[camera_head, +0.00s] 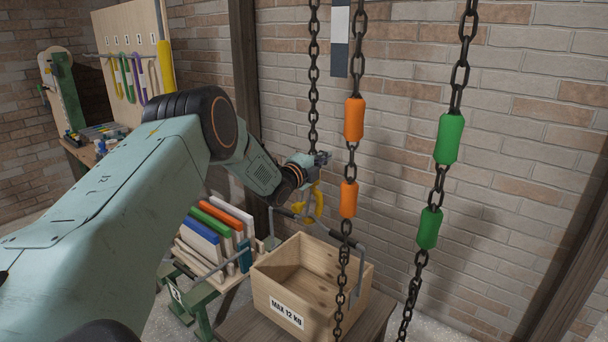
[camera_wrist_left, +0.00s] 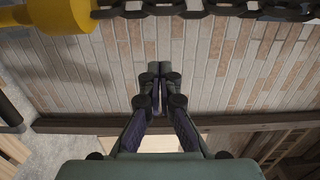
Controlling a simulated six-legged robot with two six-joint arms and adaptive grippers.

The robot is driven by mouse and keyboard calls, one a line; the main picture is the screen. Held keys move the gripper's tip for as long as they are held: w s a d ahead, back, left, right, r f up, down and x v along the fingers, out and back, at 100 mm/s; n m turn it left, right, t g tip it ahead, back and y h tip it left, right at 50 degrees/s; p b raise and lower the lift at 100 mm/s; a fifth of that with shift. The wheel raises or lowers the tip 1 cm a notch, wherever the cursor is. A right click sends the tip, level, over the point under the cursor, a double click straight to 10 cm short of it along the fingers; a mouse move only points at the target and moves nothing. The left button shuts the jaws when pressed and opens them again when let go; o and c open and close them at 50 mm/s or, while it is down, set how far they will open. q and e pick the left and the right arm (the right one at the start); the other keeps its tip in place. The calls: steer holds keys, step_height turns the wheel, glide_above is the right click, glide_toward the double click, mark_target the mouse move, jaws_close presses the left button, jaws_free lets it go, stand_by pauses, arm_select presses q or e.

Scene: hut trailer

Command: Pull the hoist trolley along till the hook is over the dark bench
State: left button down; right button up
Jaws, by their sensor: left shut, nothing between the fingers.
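The yellow hook (camera_head: 319,204) hangs at the lower end of a dark chain (camera_head: 314,85), above a wooden crate (camera_head: 290,312) with grey bar handles. A yellow part (camera_wrist_left: 62,14) and chain links (camera_wrist_left: 200,8) also show at the top of the left wrist view. My left gripper (camera_head: 323,158) is beside the chain, just above the hook. Its fingers are shut together and empty in the left wrist view (camera_wrist_left: 158,78). The crate is over a brown wooden bench top (camera_head: 240,326); I cannot tell whether it rests there. The trolley is out of view. My right gripper is not in view.
Two more chains hang in front, one with orange grips (camera_head: 354,120) and one with green grips (camera_head: 449,138). A green-legged rack (camera_head: 203,297) with coloured boards stands left of the crate. A workbench with a tool board (camera_head: 130,45) is far left, and a brick wall (camera_head: 540,130) behind.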

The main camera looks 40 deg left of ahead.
arm_select(q)
steer(key=shift+s+p, duration=0.6)
steer(key=shift+s, duration=4.35)
steer(key=s+d+f+n+g+b, duration=0.1)
steer(key=s+d+f+n+g, duration=0.2)
steer(key=s+d+f+n, duration=0.45)
steer(key=s+d+f+n+g+h+b, duration=0.1)
steer(key=s+d+f+n+g+b, duration=0.2)
steer(key=f, duration=0.7)
steer(key=s+d+f+n+g, duration=0.3)
steer(key=s+d+f+n, duration=0.35)
steer(key=f, duration=0.25)
steer(key=s+d+f+g+b, duration=0.2)
steer(key=s+f, duration=0.3)
steer(key=s, duration=0.5)
steer(key=s+d+f+n+g+b, duration=0.1)
steer(key=s+d+f+g+b, duration=0.1)
steer(key=s, duration=0.8)
steer(key=s+d+f+g+b, duration=0.2)
steer(key=s+f+g, duration=0.3)
steer(key=s+f, duration=0.3)
steer(key=shift+s+d+b, duration=0.2)
steer(key=shift+s+b, duration=0.65)
steer(key=shift+s, duration=0.1)
